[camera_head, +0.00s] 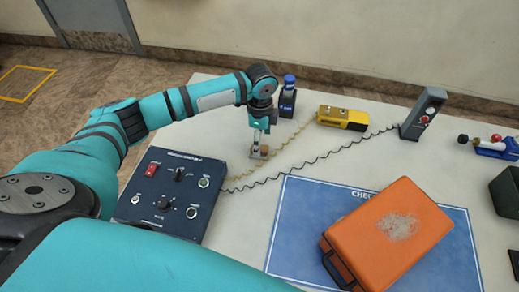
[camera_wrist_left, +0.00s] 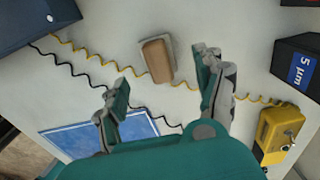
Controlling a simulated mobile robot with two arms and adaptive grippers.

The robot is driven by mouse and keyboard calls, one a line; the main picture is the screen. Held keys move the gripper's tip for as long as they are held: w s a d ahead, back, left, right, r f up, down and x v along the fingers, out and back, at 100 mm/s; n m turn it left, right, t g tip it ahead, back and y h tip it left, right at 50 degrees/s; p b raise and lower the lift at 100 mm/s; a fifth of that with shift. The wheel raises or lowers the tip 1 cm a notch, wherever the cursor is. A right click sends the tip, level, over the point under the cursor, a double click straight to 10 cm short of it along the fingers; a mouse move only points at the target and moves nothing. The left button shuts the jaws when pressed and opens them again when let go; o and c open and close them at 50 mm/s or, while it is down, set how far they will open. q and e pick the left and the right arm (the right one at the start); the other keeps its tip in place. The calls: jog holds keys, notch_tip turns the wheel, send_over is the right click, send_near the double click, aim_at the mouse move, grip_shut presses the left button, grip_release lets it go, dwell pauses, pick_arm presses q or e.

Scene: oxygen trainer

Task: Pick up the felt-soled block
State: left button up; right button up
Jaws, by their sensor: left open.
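The felt-soled block (camera_wrist_left: 157,61) shows in the left wrist view as a small brown block on a paler grey base, lying on the table. It also shows in the head view (camera_head: 262,153), just under my left gripper and partly hidden by it. My left gripper (camera_head: 259,142) points down above the block. In the left wrist view its two fingers are wide apart (camera_wrist_left: 163,68), with the block beyond and between their tips. The gap between tips and block is hard to judge. My right gripper is not in view.
A dark control box (camera_head: 170,192) stands left of the block. A blue-capped bottle (camera_head: 287,97) and a yellow device (camera_head: 342,118) stand behind. Coiled yellow and black cords run close by the block. An orange case (camera_head: 390,235) lies on a blue mat (camera_head: 300,225) at front right.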

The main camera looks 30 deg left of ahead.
aim_at(264, 150)
pick_arm(q)
notch_tip(264, 150, down, 5)
jog(key=shift+s+f+p, duration=0.1)
jog(key=shift+p, duration=0.5)
jog(key=shift+c, duration=0.2)
jog(key=shift+a, duration=0.1)
jog(key=c, duration=1.2)
